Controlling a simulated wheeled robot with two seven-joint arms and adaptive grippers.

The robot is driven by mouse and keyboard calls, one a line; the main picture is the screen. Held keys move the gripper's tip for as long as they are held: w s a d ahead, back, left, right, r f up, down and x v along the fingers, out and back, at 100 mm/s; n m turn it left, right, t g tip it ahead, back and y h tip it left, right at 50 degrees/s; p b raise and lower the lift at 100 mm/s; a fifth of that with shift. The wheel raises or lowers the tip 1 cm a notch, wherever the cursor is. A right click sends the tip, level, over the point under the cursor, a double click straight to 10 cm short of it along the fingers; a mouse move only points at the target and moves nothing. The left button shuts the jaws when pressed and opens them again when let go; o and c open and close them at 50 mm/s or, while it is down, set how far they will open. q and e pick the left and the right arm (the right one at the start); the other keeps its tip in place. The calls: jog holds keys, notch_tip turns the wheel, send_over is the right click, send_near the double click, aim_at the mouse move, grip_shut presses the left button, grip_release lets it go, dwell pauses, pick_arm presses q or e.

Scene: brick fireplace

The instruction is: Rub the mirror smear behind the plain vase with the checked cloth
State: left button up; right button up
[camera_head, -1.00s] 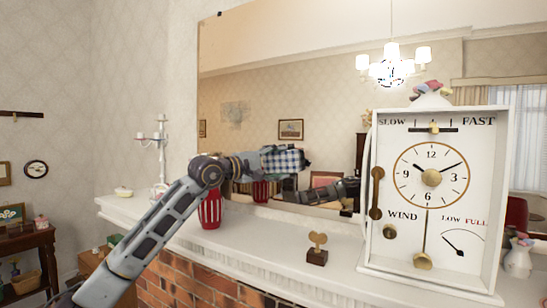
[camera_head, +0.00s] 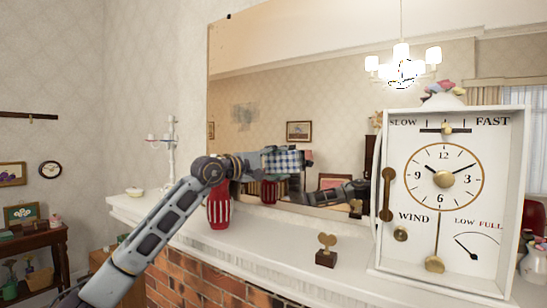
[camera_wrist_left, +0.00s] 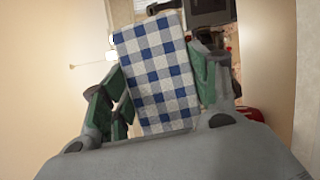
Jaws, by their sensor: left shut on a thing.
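My left gripper (camera_head: 288,161) is shut on the blue-and-white checked cloth (camera_head: 282,160), held in front of the mirror (camera_head: 340,90). In the left wrist view the cloth (camera_wrist_left: 157,72) hangs between the green-padded fingers. I cannot tell whether it touches the glass. A greyish smear-like patch (camera_head: 244,115) shows on the mirror, up and left of the cloth. A red vase with white stripes (camera_head: 219,210) stands on the mantel below my left wrist, partly hidden by my arm; its reflection shows beside it. I cannot make out a plain vase. My right gripper is not in view.
A large white clock box (camera_head: 447,200) stands at the right of the mantel (camera_head: 290,255). A small key-shaped ornament (camera_head: 326,251) stands nearer the middle. A white candle stand (camera_head: 171,150) and small dish (camera_head: 135,192) are at the left. The mantel between vase and ornament is clear.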

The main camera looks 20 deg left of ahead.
aim_at(271, 162)
pick_arm(q)
jog(key=shift+w+a, duration=0.2)
jog(key=shift+a, duration=1.25)
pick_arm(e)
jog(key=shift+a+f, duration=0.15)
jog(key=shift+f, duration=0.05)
pick_arm(q)
jog(key=shift+s+b, duration=0.15)
jog(key=shift+b, duration=0.15)
jog(key=shift+s+a+f+b, duration=0.1)
jog(key=shift+s+a+b, duration=0.1)
jog(key=shift+s+b, duration=0.35)
jog(key=shift+s+a+b, duration=0.25)
jog(key=shift+s+b, duration=0.25)
jog(key=shift+s, duration=0.35)
jog(key=shift+s+d+b, duration=0.2)
jog(key=shift+s+b, duration=0.25)
jog(key=shift+s, duration=0.2)
jog(key=shift+s+a+b, duration=0.15)
jog(key=shift+s+b, duration=0.25)
jog(key=shift+s, duration=0.35)
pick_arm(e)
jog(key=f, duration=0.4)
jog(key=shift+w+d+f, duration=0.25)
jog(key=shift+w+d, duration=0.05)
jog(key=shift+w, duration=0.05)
